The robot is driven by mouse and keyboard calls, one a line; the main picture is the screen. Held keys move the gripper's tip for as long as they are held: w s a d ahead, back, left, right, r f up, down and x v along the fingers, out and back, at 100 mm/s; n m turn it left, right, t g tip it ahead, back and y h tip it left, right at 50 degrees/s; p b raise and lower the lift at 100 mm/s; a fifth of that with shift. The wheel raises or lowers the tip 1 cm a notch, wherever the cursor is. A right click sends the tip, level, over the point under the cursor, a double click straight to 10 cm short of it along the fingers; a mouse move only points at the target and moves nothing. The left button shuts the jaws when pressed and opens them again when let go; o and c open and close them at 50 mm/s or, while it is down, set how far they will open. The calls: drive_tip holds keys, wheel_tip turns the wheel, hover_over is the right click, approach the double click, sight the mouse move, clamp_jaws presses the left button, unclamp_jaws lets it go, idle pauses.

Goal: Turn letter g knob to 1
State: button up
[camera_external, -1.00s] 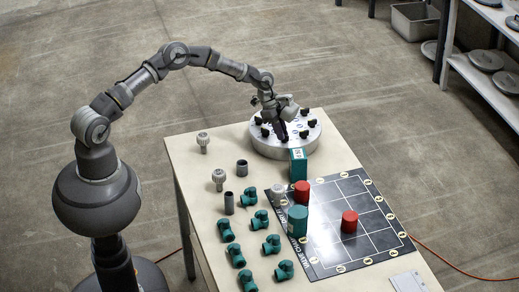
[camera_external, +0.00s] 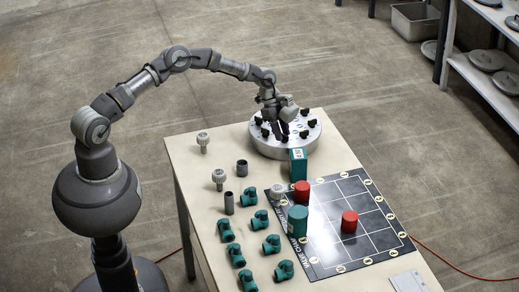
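The round silver knob disc (camera_external: 270,150) sits at the far end of the table, with several small black knobs around its top. One black knob (camera_external: 304,112) stands at the disc's back right and another (camera_external: 311,124) at its right edge. The letters beside the knobs are too small to read, so I cannot tell which is g. My gripper (camera_external: 281,134) points down over the middle of the disc. Its two dark fingers show side by side. I cannot tell whether they are apart or touch the disc, and they hide part of its top.
A teal box (camera_external: 298,165) stands close in front of the disc.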

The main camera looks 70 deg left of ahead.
drive_tip(key=p+v, duration=0.2)
drive_tip(key=v, duration=0.6)
idle(0.4)
